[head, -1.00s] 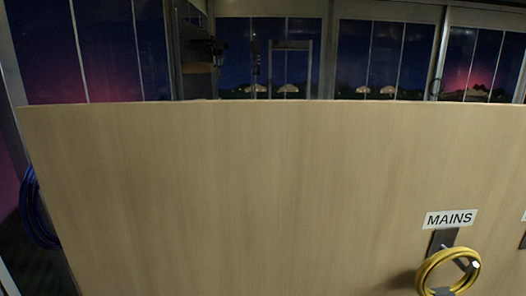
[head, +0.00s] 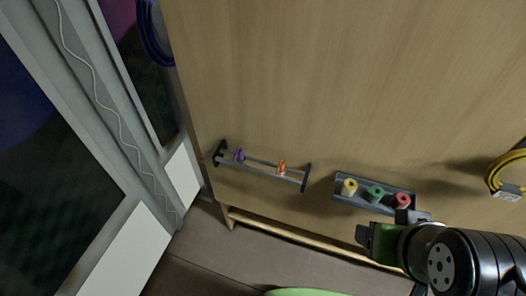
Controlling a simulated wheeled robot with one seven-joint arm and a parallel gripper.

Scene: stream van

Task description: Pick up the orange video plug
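The orange video plug (head: 282,167) sits on a narrow metal rail rack (head: 262,172) fixed low on the wooden panel. It is towards the rack's right end. A purple plug (head: 239,155) sits near the rack's left end. My gripper (head: 366,236) is at the lower right, to the right of and below the orange plug, well apart from it. Its fingers are seen small and from the side, so I cannot tell whether they are open or shut.
A grey tray (head: 340,196) to the right holds yellow, green and red rolls. A coiled yellow cable (head: 500,172) hangs at far right, a blue cable (head: 154,40) at upper left. A wooden bar (head: 290,233) runs below the rack. A glazed wall stands left.

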